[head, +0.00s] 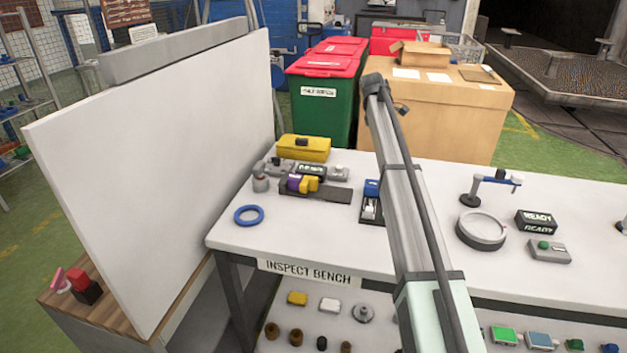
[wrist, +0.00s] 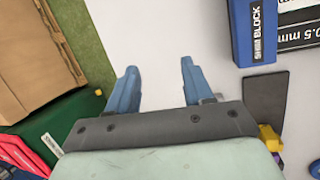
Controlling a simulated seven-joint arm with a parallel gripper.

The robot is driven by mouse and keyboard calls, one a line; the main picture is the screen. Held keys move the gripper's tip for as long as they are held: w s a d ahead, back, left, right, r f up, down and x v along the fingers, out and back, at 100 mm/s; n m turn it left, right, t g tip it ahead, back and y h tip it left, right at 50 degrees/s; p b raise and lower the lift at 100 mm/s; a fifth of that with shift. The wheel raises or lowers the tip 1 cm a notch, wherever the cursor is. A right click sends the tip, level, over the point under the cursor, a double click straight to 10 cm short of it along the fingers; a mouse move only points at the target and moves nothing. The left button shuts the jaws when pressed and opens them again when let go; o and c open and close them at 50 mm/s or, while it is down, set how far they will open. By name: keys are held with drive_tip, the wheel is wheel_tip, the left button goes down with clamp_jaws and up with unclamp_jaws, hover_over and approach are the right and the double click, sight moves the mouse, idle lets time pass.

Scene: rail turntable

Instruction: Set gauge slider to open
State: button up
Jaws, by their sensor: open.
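The gauge on the bench seems to be the dark flat bar (head: 335,194) with a purple block (head: 294,182) and a yellow block (head: 309,184) at its left end. A small lit display (head: 312,168) stands behind it. In the wrist view the dark bar (wrist: 265,98) lies right of my gripper (wrist: 159,75), with a yellow part (wrist: 269,137) at the lower right, partly hidden by the gripper body. My gripper is open and empty, apart from the gauge, with bare white surface between its fingers. The head view does not show its fingers. The slider's setting cannot be read.
A blue shim block (wrist: 254,30) is at upper right in the wrist view. A yellow case (head: 303,148) and a blue ring (head: 248,215) flank the gauge. A white panel (head: 160,170) stands left of the bench. A round dish (head: 481,230) is at right.

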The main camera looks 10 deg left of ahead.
drive_tip(key=s+a+g, duration=0.1)
drive_tip(key=s+a, duration=0.2)
drive_tip(key=a, duration=0.4)
drive_tip(key=s+a, duration=0.3)
drive_tip(key=a, duration=0.4)
drive_tip(key=n+g+h, duration=0.1)
drive_tip(key=n, duration=0.1)
approach(312, 177)
drive_tip(key=x, duration=1)
drive_tip(key=shift+d+f, duration=0.2)
drive_tip(key=shift+f, duration=0.1)
clamp_jaws()
